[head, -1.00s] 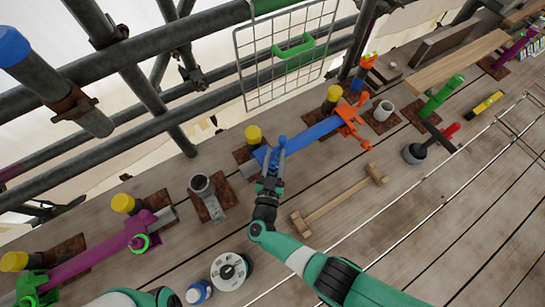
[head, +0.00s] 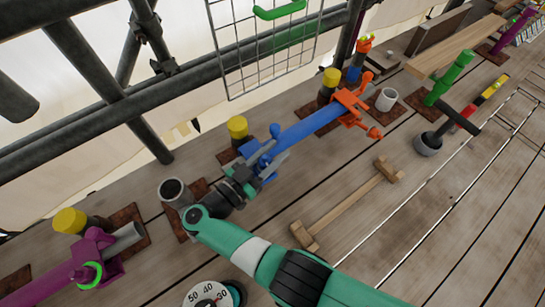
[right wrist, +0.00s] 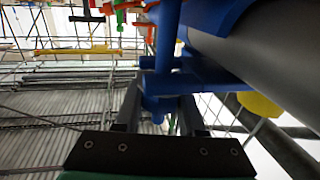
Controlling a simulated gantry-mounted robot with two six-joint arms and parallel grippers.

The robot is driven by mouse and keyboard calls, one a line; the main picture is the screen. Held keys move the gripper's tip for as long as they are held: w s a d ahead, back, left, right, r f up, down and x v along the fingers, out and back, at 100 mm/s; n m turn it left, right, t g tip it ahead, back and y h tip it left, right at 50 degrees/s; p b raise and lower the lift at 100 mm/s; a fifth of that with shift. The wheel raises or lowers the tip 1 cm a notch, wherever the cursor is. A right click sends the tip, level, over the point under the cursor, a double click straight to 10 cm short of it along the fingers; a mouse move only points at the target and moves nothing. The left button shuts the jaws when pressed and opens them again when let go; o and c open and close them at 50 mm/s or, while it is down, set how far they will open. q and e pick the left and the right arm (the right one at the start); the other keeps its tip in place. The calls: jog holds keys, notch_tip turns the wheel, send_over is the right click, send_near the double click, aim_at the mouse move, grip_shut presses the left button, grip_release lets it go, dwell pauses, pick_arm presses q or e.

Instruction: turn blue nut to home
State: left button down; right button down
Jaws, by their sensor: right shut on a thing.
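The blue coupler (head: 252,147) sits on the near-left end of a blue bar (head: 310,125), beside a yellow-capped post. The blue nut (head: 265,161) is at this coupler, partly hidden by my right gripper (head: 272,160). In the right wrist view, the blue nut (right wrist: 160,84) lies between the two dark fingers of my right gripper (right wrist: 160,112), which is shut on it. A blue rod rises beyond the fingers there. My right arm reaches in from the bottom right. My left gripper is out of view.
An orange coupler (head: 350,105) holds the bar's far end. A grey cup (head: 173,192) and purple coupler (head: 95,257) stand left. A wire basket (head: 275,45) hangs behind. A numbered dial (head: 208,296) is below.

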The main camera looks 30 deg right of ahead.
dwell(0.4)
jog(key=c, duration=0.5)
grip_release()
